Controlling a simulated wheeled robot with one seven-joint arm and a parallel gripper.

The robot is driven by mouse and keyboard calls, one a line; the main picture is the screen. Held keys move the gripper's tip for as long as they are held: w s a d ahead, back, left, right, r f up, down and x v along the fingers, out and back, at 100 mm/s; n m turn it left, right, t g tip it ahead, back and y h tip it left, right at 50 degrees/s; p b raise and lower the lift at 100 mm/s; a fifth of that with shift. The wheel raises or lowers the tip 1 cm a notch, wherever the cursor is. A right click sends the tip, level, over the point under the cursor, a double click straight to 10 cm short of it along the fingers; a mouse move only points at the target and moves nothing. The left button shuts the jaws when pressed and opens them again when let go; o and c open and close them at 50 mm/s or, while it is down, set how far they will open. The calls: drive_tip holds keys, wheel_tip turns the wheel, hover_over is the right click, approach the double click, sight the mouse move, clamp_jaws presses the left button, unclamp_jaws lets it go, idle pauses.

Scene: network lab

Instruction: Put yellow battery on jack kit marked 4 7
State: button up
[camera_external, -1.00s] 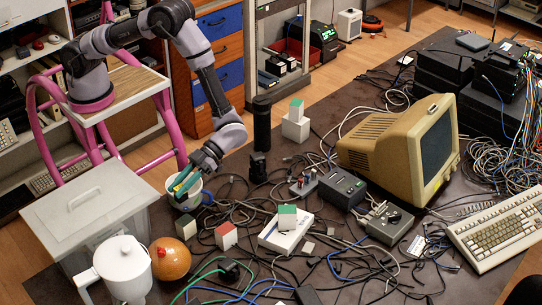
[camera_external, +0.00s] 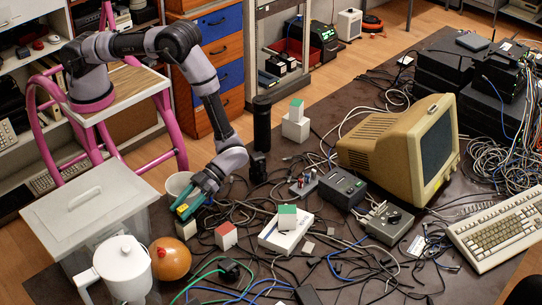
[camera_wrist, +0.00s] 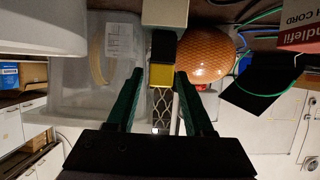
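The battery also shows as a yellow patch in the external view (camera_external: 182,209). It is held clear of the white cup. No marking 4 7 is readable, so I cannot tell which thing is the jack kit. Candidates are white blocks with red or green faces (camera_external: 226,236), (camera_external: 287,217), (camera_external: 295,109).
A white cup (camera_external: 177,184) stands behind my gripper. An orange ball-like jar (camera_external: 172,258), a white pitcher (camera_external: 122,266) and a grey lidded bin (camera_external: 88,205) are close on the near left. A beige monitor (camera_external: 375,140) stands right.

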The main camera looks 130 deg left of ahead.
drive_tip(key=shift+r, duration=0.1)
drive_tip(key=v, duration=1.2)
drive_tip(key=w+d+r+t+y, duration=0.1)
drive_tip(key=w+r+t+y, duration=0.15)
drive_tip(key=w+r, duration=0.5)
drive_tip(key=w+d+r+t+y, duration=0.15)
drive_tip(key=w+r+t, duration=0.25)
drive_tip(key=r, duration=0.6)
wheel_tip(320, 180, up, 20)
drive_tip(key=s+a+n+t+y, duration=0.2)
drive_tip(key=n+t+y, duration=0.3)
drive_tip(key=t+y, duration=0.15)
drive_tip(key=s+r+n+g+y, duration=0.1)
drive_tip(key=s+r+n+y, duration=0.2)
drive_tip(key=s+r, duration=0.35)
drive_tip(key=s+r+n+g+y, duration=0.1)
drive_tip(key=s+r+n+y, duration=0.15)
drive_tip(key=s, duration=0.65)
drive_tip(key=s+d+f+n+g, duration=0.1)
drive_tip(key=s+d+f+g, duration=0.1)
drive_tip(key=s, duration=1)
drive_tip(key=s+d+f+n+g, duration=0.2)
drive_tip(key=s+f, duration=0.1)
drive_tip(key=s, duration=0.9)
drive_tip(key=shift+s+d+h, duration=0.15)
drive_tip(key=shift+h, duration=0.15)
